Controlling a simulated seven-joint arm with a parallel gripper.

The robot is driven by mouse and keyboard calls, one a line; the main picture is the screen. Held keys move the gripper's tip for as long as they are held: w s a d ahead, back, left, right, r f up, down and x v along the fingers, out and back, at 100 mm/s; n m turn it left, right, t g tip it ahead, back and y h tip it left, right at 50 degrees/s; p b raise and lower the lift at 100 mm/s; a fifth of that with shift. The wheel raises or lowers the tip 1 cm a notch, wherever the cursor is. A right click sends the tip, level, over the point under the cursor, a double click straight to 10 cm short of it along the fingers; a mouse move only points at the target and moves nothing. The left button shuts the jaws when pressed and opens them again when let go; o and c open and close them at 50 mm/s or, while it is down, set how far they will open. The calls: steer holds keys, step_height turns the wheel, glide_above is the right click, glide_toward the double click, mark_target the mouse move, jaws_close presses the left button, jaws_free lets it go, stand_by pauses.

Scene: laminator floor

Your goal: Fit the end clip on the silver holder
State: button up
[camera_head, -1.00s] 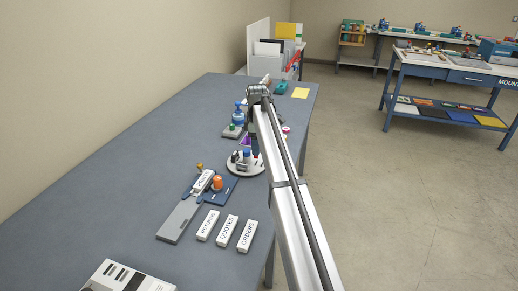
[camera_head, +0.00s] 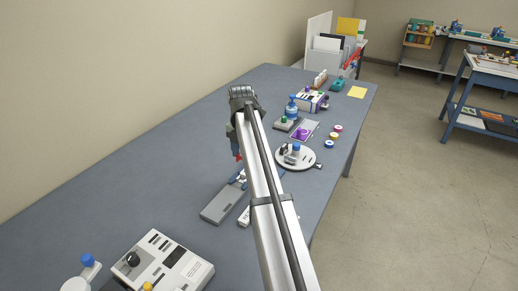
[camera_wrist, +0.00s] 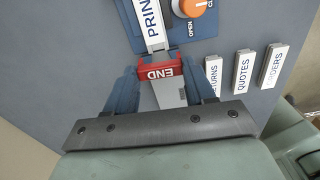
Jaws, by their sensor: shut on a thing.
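My gripper (camera_wrist: 160,82) is shut on the red end clip (camera_wrist: 160,71), marked END, between its blue fingers. The clip also shows as a small red spot below my gripper in the head view (camera_head: 239,157). The silver holder (camera_head: 220,207) is a long grey rail on the table, partly hidden by my arm. In the wrist view, a grey strip of the holder (camera_wrist: 168,95) shows below the clip. A white block reading PRIN (camera_wrist: 150,22) lies just past the clip. I cannot tell whether the clip touches the holder or hangs above it.
An orange knob (camera_wrist: 190,8) on a blue plate is near the white block. White blocks RETURNS (camera_wrist: 213,75), QUOTES (camera_wrist: 243,70) and ORDERS (camera_wrist: 273,66) lie to the right. A round tray (camera_head: 298,160) stands beyond my arm. A white machine (camera_head: 162,264) is at the front.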

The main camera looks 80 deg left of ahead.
steer(key=shift+n, duration=0.3)
steer(key=shift+s+f, duration=0.15)
steer(key=shift+f, duration=0.8)
steer(key=shift+s+f, duration=0.2)
steer(key=shift+f, duration=0.8)
steer(key=shift+s+f, duration=0.15)
steer(key=shift+f, duration=0.8)
steer(key=shift+f, duration=1.2)
stand_by(2.1)
steer(key=o, duration=1.1)
steer(key=shift+o, duration=0.3)
steer(key=shift+o, duration=1.1)
